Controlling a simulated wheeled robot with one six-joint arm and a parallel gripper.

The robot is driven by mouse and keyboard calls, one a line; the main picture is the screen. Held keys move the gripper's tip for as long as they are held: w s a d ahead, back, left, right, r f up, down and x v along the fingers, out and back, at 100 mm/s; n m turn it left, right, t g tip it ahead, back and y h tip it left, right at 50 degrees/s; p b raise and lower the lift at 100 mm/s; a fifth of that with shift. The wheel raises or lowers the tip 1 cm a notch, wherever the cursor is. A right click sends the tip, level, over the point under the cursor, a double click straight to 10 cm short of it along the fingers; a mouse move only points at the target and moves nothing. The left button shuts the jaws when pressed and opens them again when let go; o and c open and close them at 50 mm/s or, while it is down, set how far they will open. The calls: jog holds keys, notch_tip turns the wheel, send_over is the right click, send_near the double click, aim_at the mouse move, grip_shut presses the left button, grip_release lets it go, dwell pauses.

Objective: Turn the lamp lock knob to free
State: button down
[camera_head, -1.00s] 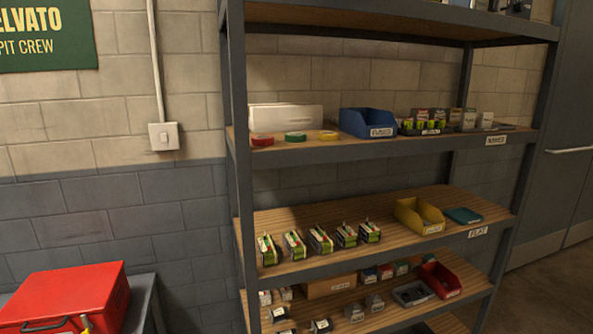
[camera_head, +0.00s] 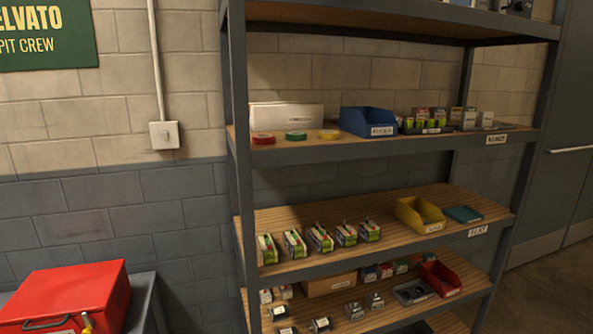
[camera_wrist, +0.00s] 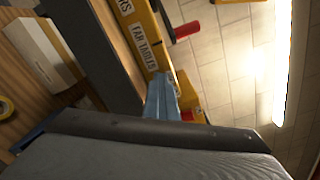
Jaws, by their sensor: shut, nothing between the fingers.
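A smaller red piece (camera_wrist: 187,115) shows lower, beside the pale-blue fingers. I cannot tell which red part is the lamp lock knob. My gripper (camera_wrist: 163,96) shows as pale-blue fingers, close together and empty, overlapping the lower part of the yellow bar; contact is unclear. My dark grey gripper body fills the bottom. Neither knob nor gripper shows in the head view.
A metal shelf rack (camera_head: 370,151) holds a blue bin (camera_head: 367,122), tape rolls, small boxes, a yellow bin (camera_head: 419,214) and a red bin (camera_head: 440,279). A red toolbox (camera_head: 65,293) stands at lower left. A bright lamp strip (camera_wrist: 283,60) glows in the wrist view.

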jog(key=shift+w+d+r, duration=0.15)
jog(key=shift+d+r, duration=0.2)
jog(key=shift+d, duration=0.05)
jog(key=shift+a+r, duration=0.1)
jog(key=shift+r, duration=0.05)
jog(key=shift+a+r+p, duration=0.15)
jog(key=shift+p, duration=0.2)
jog(key=b+v, duration=0.2)
jog(key=v, duration=0.4)
jog(key=shift+a, duration=0.1)
